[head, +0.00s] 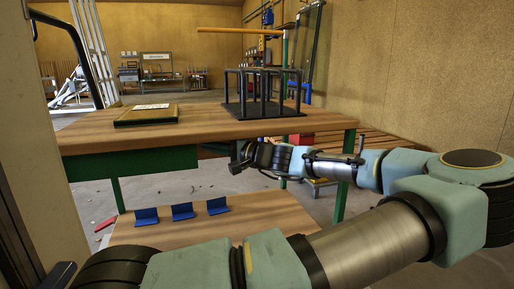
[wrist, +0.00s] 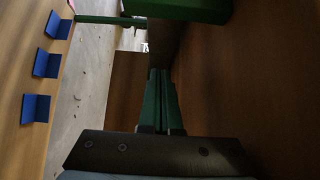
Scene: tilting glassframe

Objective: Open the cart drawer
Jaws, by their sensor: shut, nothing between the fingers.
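The cart is a wooden-topped bench (head: 230,128) with green legs. A green drawer box (head: 130,163) sits under its top at the left; I cannot make out a handle on it. Part of a green box, seemingly this drawer, shows at the top of the wrist view (wrist: 190,8). My gripper (head: 237,165) is under the right part of the bench top, to the right of the drawer box and apart from it. Its green fingers (wrist: 160,80) are together in the wrist view, with nothing between them.
A black rack (head: 262,110) and a flat framed panel (head: 147,115) lie on the bench top. The lower shelf (head: 220,232) carries blue brackets (head: 182,211). A green leg (head: 340,200) stands near my arm. A wooden wall is at the right.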

